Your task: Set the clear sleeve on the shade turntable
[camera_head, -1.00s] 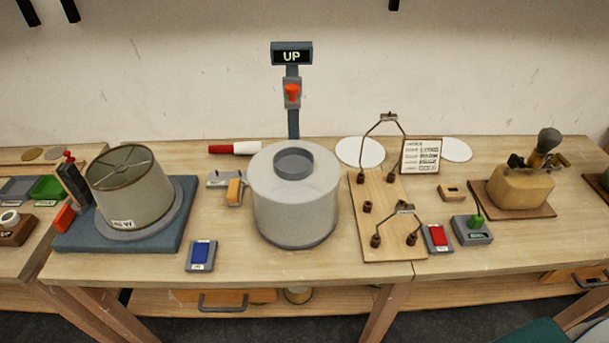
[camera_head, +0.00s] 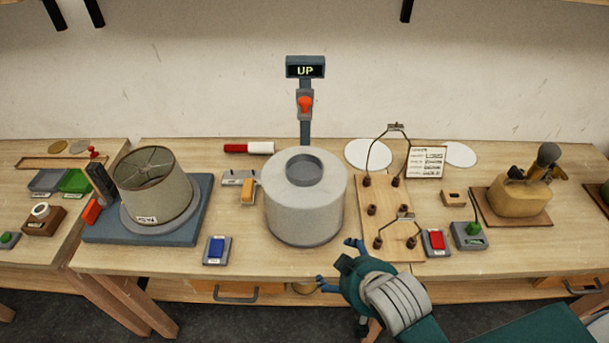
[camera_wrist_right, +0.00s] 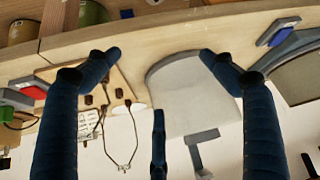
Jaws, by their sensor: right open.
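I cannot pick out a clear sleeve for certain. A large whitish drum (camera_head: 305,211) with a grey round recess on top stands mid-table; it also shows in the right wrist view (camera_wrist_right: 190,100). At left a beige lampshade (camera_head: 155,190) stands on a round grey disc (camera_head: 160,226) over a blue-grey base (camera_head: 120,234), which looks like the shade turntable. My right gripper (camera_head: 339,264) is open and empty at the table's front edge, just in front and right of the drum. In the wrist view its spread fingers (camera_wrist_right: 160,55) point toward the drum, apart from it. My left gripper is out of view.
A post with an "UP" sign (camera_head: 305,67) and a red knob (camera_head: 305,103) stands behind the drum. A wooden board (camera_head: 386,225) with wire frames is right of it. A blue switch (camera_head: 217,249) and a red switch (camera_head: 436,240) lie near the front edge.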

